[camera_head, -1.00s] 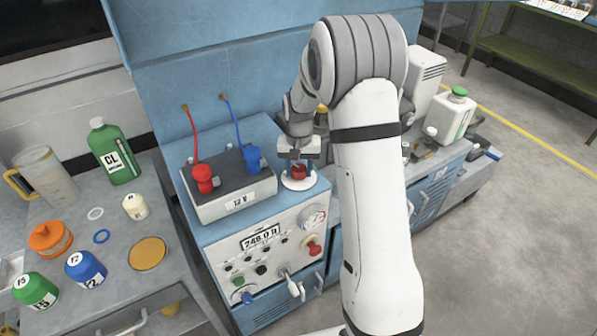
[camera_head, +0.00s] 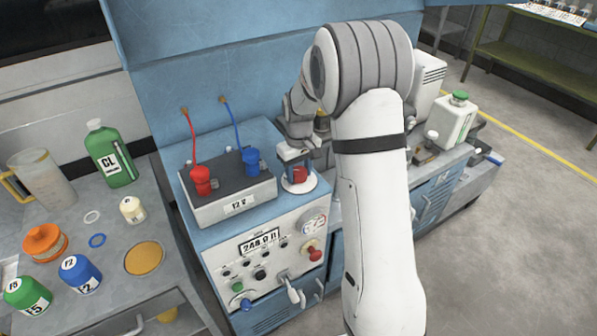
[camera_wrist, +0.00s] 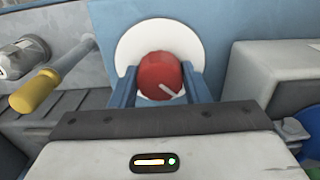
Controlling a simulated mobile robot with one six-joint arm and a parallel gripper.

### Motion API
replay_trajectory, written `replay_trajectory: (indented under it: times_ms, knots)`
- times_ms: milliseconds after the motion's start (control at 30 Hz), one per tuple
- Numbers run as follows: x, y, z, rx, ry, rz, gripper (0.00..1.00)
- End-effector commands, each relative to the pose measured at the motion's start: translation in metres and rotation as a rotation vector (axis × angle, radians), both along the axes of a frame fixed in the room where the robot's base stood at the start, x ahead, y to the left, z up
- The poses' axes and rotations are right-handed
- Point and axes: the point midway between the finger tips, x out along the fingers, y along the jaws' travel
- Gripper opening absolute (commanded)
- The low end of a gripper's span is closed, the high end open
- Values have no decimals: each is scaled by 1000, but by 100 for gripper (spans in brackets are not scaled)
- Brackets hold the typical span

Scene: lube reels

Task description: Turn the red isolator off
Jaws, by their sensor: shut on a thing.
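The red isolator (camera_head: 300,174) is a round red knob on a white disc (camera_head: 296,187), on the blue cabinet top right of the grey battery box. In the wrist view, the red knob (camera_wrist: 160,72) sits between my two blue fingers, in front of the white disc (camera_wrist: 128,45). A pale slanted mark shows on the knob's face. My gripper (camera_head: 294,158) is shut on the knob, one finger on each side.
The grey box (camera_head: 233,191) with red and blue terminals stands close left of the isolator. The control panel (camera_head: 270,250) has a display, gauge, knobs and levers below. Bottles stand on the left bench (camera_head: 60,215). A white jug (camera_head: 455,120) stands at right.

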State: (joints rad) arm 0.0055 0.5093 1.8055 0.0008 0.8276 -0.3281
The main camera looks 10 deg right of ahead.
Motion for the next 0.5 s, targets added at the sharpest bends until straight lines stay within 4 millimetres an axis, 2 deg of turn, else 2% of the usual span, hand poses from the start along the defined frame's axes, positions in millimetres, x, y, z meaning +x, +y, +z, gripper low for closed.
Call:
replay_trajectory:
  times_ms: [400, 433, 500]
  knots:
    - [1, 0, 1, -1, -4, 9, 20]
    - [1, 0, 1, -1, -4, 8, 45]
    - [1, 0, 1, -1, -3, 8, 50]
